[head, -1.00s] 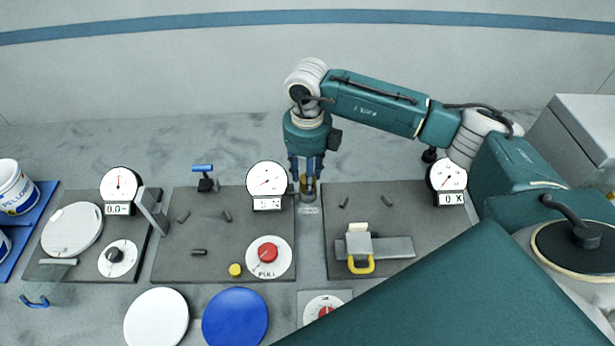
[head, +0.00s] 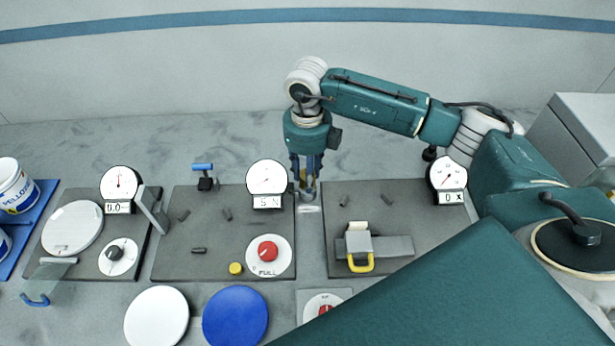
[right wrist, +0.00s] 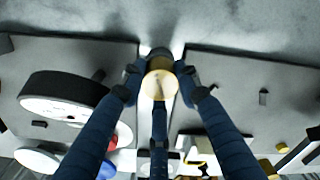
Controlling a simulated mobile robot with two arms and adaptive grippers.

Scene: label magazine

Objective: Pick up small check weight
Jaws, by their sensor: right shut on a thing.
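The small check weight, a brass-coloured round piece, shows between the fingers in the right wrist view (right wrist: 160,84). In the head view a bit of its yellow (head: 303,175) shows between the fingers. My right gripper (head: 307,185) is shut on it, pointing down over the gap between the middle and right dark boards. The fingers hide much of the weight in the head view. A grey round seat (head: 306,196) and a small pale label (head: 309,209) lie below the gripper. My left gripper is not in view.
A dial gauge (head: 266,177) stands close left of the gripper, and another (head: 447,173) stands farther right. The right board (head: 400,215) carries a clamp with a yellow handle (head: 361,263). White (head: 156,318) and blue (head: 235,317) discs lie in front.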

